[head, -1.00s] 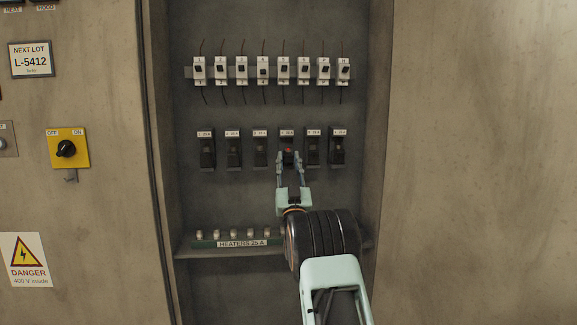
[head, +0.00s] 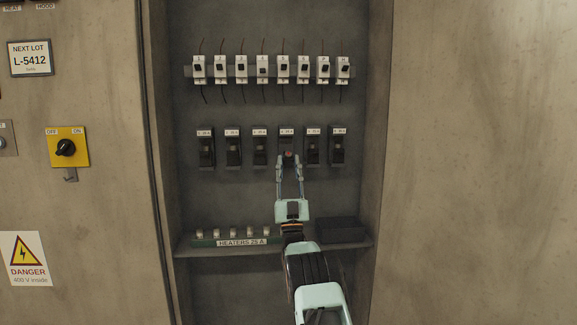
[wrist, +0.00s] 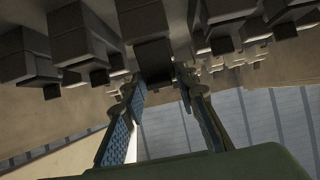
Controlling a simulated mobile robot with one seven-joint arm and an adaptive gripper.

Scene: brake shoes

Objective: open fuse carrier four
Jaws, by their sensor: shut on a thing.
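Fuse carrier four (head: 287,143) is a black block with a white label, fourth from the left in the row of carriers. My gripper (head: 289,165) reaches up to it from below, with its fingertips shut on the carrier's lower front. The wrist view shows my gripper (wrist: 160,82) with its two blue-padded fingers on either side of a dark block, the carrier (wrist: 153,55). The fingertips partly hide the carrier's lower part, and I cannot tell exactly how far it is tilted out.
Other black carriers (head: 260,147) (head: 313,147) stand close on both sides. White breakers (head: 263,68) line the rail above. A shelf below holds several fuses in a strip labelled HEATERS (head: 240,242) and a dark box (head: 340,229). The cabinet's right wall (head: 378,130) is near.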

